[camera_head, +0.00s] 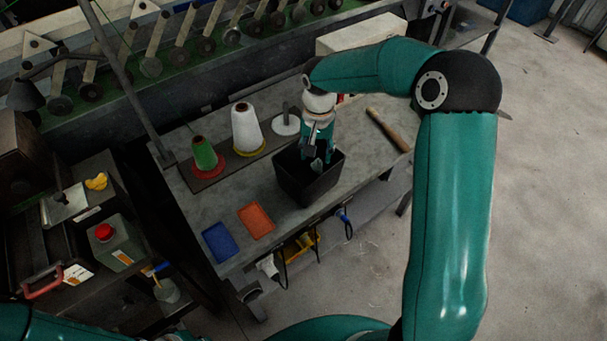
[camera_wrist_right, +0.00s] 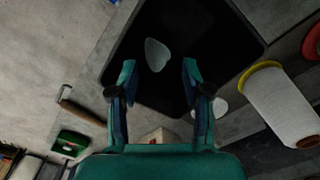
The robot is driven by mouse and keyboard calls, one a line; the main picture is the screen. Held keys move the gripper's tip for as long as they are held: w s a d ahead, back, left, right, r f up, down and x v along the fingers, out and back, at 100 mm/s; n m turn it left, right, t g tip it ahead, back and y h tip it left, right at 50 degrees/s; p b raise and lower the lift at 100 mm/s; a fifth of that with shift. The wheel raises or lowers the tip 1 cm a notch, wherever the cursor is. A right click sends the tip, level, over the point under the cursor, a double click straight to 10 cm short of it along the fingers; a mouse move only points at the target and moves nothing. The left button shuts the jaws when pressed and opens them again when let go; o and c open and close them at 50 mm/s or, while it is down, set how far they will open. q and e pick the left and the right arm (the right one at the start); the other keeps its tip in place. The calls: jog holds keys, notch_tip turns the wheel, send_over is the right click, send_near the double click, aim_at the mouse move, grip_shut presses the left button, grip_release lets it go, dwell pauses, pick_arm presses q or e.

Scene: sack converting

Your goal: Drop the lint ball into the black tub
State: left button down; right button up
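The black tub (camera_head: 322,188) stands on the grey workbench. In the right wrist view the tub (camera_wrist_right: 215,35) fills the upper middle. My right gripper (camera_head: 317,157) points down into the tub's opening. In the wrist view the right gripper (camera_wrist_right: 158,78) is open, its fingers well apart. A pale grey blob, seemingly the lint ball (camera_wrist_right: 156,54), shows against the tub's dark inside, just past the fingertips and touching neither. I cannot tell whether it rests on the tub's floor or is in the air. My left gripper is out of view.
A green cone (camera_head: 204,153), a white cone (camera_head: 247,130) and a white disc with a post (camera_head: 286,123) stand behind and left of the tub. A wooden-handled tool (camera_head: 388,130) lies right. Blue (camera_head: 219,242) and orange (camera_head: 256,220) trays lie in front.

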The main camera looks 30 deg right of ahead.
jog(key=shift+o, duration=0.4)
jog(key=shift+w+r, duration=0.1)
jog(key=shift+r, duration=0.45)
notch_tip(320, 180, up, 11)
jog(key=shift+f, duration=0.15)
